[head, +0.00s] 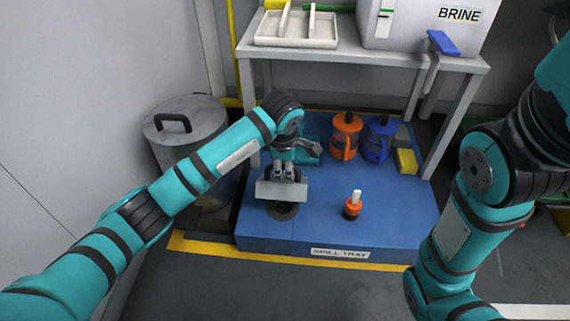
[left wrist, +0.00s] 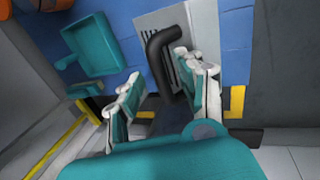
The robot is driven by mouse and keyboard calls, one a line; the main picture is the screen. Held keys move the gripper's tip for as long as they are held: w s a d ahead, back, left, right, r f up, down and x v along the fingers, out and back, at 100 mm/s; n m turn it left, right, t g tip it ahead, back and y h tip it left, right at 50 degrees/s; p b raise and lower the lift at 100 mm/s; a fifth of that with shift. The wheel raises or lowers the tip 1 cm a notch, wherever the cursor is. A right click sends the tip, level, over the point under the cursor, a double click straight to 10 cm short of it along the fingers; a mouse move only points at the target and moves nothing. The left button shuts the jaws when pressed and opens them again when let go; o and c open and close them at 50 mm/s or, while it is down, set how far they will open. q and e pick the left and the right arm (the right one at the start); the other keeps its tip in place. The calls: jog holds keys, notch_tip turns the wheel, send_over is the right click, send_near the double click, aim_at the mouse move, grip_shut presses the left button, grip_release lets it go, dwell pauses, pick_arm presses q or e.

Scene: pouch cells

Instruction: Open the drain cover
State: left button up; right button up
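The drain cover (head: 282,189) is a grey plate, tilted up from the blue spill tray in the head view. A dark round drain opening (head: 283,211) shows just in front of its lower edge. In the left wrist view the cover (left wrist: 208,30) has slots and a bent black handle (left wrist: 158,62). My left gripper (head: 286,174) is at the cover's upper edge in the head view. In the left wrist view its fingers (left wrist: 165,95) stand apart with the handle between them; a firm grip does not show. My right gripper is out of view.
The spill tray (head: 270,240) holds an orange jug (head: 345,137), a blue jug (head: 379,139), a yellow block (head: 406,161) and an orange-based bottle (head: 352,207). A metal bench (head: 350,52) stands behind over the tray. A lidded grey bin (head: 187,128) is at left.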

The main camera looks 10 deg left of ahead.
pick_arm(q)
grip_shut()
dwell(0.3)
jog(key=shift+w+r+g+p, duration=0.4)
jog(key=shift+w+p, duration=0.15)
jog(key=shift+p, duration=0.25)
jog(key=shift+w+r+g+p, duration=0.1)
jog(key=shift+w+g+p, duration=0.3)
jog(key=shift+w+p, duration=0.2)
jog(key=w+b, duration=0.4)
jog(key=w, duration=0.3)
jog(key=shift+f+b, duration=0.35)
jog(key=shift+f, duration=0.1)
jog(key=shift+w, duration=0.1)
